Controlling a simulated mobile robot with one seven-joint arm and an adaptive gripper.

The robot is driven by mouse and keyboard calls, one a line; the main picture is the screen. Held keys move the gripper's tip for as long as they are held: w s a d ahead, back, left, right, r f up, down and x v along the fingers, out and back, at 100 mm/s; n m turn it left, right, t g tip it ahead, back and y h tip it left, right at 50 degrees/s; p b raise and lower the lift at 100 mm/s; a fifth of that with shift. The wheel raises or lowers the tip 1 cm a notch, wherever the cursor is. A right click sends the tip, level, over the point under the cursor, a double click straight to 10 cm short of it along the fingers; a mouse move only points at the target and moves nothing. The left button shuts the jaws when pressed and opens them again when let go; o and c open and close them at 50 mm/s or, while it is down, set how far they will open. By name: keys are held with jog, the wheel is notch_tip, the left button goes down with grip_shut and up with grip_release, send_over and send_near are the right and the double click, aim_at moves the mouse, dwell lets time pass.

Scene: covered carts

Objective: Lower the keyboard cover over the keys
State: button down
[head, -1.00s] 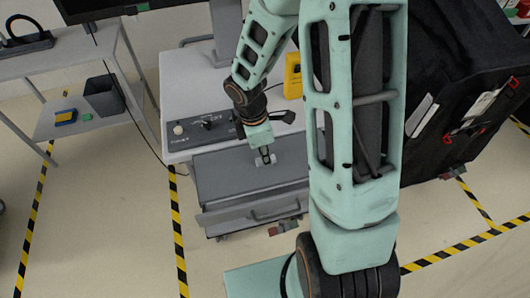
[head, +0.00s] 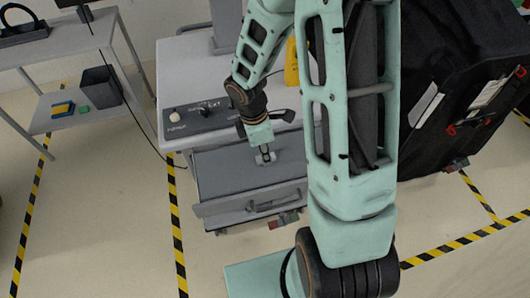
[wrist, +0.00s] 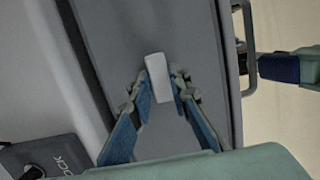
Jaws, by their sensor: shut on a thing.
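The keyboard cover (head: 225,172) is a flat dark grey panel at the front of the light grey cart. It also fills the middle of the wrist view (wrist: 120,40). A small pale tab (wrist: 158,78) stands on the cover. My gripper (wrist: 158,90) is shut on this tab, with one blue-padded finger on either side. In the head view my gripper (head: 265,150) reaches down onto the cover from above. No keys show, and the cover's exact tilt is hard to tell.
A bar handle (head: 272,203) is on the cart's front. A control panel with a knob (head: 205,112) lies behind the cover. A black covered cart (head: 450,100) stands at right, and a shelf table (head: 60,45) at left. Striped floor tape (head: 175,215) marks open floor.

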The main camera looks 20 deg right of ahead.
jog(key=shift+f+b, duration=0.4)
jog(key=shift+f, duration=0.15)
jog(key=shift+w+p, duration=0.45)
jog(key=shift+w, duration=1.35)
jog(key=shift+f+b, duration=0.75)
jog(key=shift+f, duration=0.2)
jog(key=c, duration=1.7)
grip_release()
jog(key=shift+c, duration=0.2)
